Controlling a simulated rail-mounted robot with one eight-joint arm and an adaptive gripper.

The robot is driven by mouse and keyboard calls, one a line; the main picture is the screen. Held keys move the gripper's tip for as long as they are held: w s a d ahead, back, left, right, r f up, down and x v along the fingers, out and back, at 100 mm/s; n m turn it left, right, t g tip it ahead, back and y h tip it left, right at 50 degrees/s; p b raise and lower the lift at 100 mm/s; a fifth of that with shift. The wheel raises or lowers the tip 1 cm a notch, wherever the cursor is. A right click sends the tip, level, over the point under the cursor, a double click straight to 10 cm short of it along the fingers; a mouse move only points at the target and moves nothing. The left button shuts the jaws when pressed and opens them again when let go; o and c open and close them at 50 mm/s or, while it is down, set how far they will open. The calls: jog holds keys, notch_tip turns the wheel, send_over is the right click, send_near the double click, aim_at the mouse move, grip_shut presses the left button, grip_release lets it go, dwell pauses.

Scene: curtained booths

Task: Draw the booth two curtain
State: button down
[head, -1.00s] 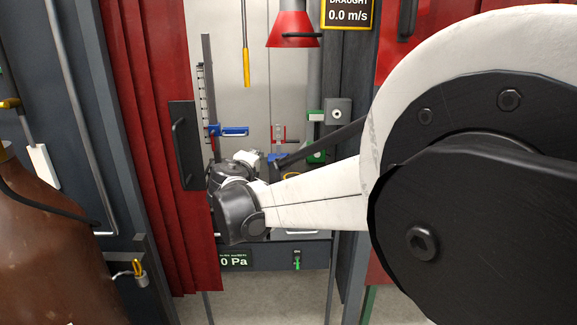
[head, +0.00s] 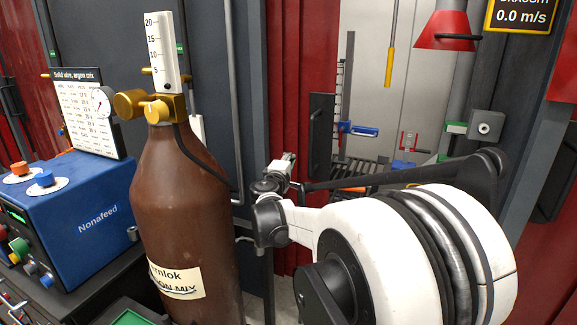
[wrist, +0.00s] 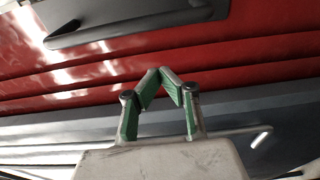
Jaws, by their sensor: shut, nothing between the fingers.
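A red curtain (head: 290,75) hangs in folds at the left side of an open booth. A dark plate with a bar handle (head: 317,135) is on its right edge. I cannot read a number for this booth. In the wrist view the red folds (wrist: 230,80) run across the picture, with the dark handle plate (wrist: 120,20) at the top. My gripper (wrist: 168,72) is shut and empty, its green-padded fingers meeting in front of the curtain's lower folds and apart from the handle. In the head view my gripper (head: 287,165) is small, left of and below the handle.
A brown gas cylinder (head: 185,220) with a gauge stands left of my arm. A blue machine (head: 80,215) is further left. Inside the booth are a red hood (head: 448,28), a yellow rod (head: 390,55) and a slatted bench (head: 365,172). A grey post (head: 262,80) borders the curtain.

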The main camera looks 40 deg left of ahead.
jog(key=w+d, duration=0.1)
jog(key=w, duration=0.1)
jog(key=w+d, duration=0.1)
jog(key=shift+w+d, duration=0.2)
jog(key=shift+w, duration=0.15)
dwell(0.5)
